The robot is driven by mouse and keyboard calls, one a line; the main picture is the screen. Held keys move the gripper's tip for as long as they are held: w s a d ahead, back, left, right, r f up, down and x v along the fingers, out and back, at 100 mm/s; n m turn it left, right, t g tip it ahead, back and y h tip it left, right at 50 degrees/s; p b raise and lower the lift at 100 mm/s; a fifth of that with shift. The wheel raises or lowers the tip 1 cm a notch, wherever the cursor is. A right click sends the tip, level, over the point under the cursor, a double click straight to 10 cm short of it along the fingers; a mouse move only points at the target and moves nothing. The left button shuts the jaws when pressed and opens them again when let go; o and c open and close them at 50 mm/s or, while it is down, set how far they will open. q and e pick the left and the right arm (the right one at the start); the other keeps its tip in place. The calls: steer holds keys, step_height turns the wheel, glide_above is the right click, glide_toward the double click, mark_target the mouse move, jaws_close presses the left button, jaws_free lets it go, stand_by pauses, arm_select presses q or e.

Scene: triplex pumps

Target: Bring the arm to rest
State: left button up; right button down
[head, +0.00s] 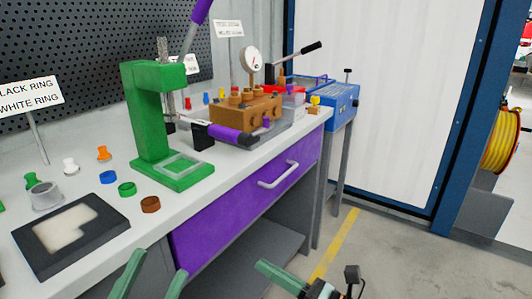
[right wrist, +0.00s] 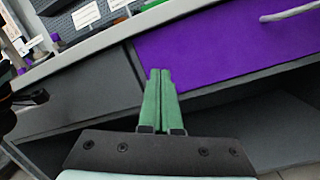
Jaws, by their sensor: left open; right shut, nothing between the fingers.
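My left gripper (head: 157,263) is at the bottom of the head view, in front of the bench, with its two green fingers spread apart and nothing between them. My right gripper (head: 262,265) is further right, in front of the purple drawer and below its handle. In the right wrist view its green fingers (right wrist: 160,72) are pressed together, empty, and point toward the bench front. I cannot tell the exact gap to the bench. Most of both arms is out of view.
The white bench (head: 100,233) holds a green press (head: 150,120), a brown pump block (head: 245,118), a black-framed tray (head: 35,240) and several small coloured parts. The purple drawer (head: 230,205) is shut.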

steer(key=s+d+r+m+t+h, duration=0.1)
steer(key=s+d+r+m+t, duration=0.65)
steer(key=m, duration=0.75)
steer(key=s+d+r+m+t+h, duration=0.1)
steer(key=s+d+r+m+t, duration=0.4)
steer(key=s+r+m, duration=0.8)
arm_select(q)
steer(key=w+a+f+n+g+y+p, duration=0.2)
steer(key=w+f+n+g+y+p, duration=0.2)
steer(key=w+f+n+y+p, duration=0.75)
arm_select(e)
steer(key=w+d+f+m+g+h+p, duration=0.2)
steer(key=w+f+m+g+h+p, duration=0.25)
steer(key=w+f+m+h, duration=0.65)
arm_select(q)
steer(key=s+a+f+g+p, duration=0.1)
steer(key=s+f+g+p, duration=0.2)
steer(key=s+p, duration=0.3)
steer(key=s+a+f+m+g+y+p, duration=0.1)
steer(key=s+f+g+p, duration=0.3)
steer(key=s+g+p, duration=0.2)
steer(key=shift+s+a+p, duration=0.15)
steer(key=shift+s+p, duration=0.25)
steer(key=shift+s, duration=0.45)
arm_select(e)
steer(key=s+d+f+m+g+h, duration=0.1)
steer(key=s+f+g, duration=0.8)
steer(key=f, duration=0.1)
steer(key=shift+d+f+h, duration=0.3)
steer(key=shift+f, duration=0.05)
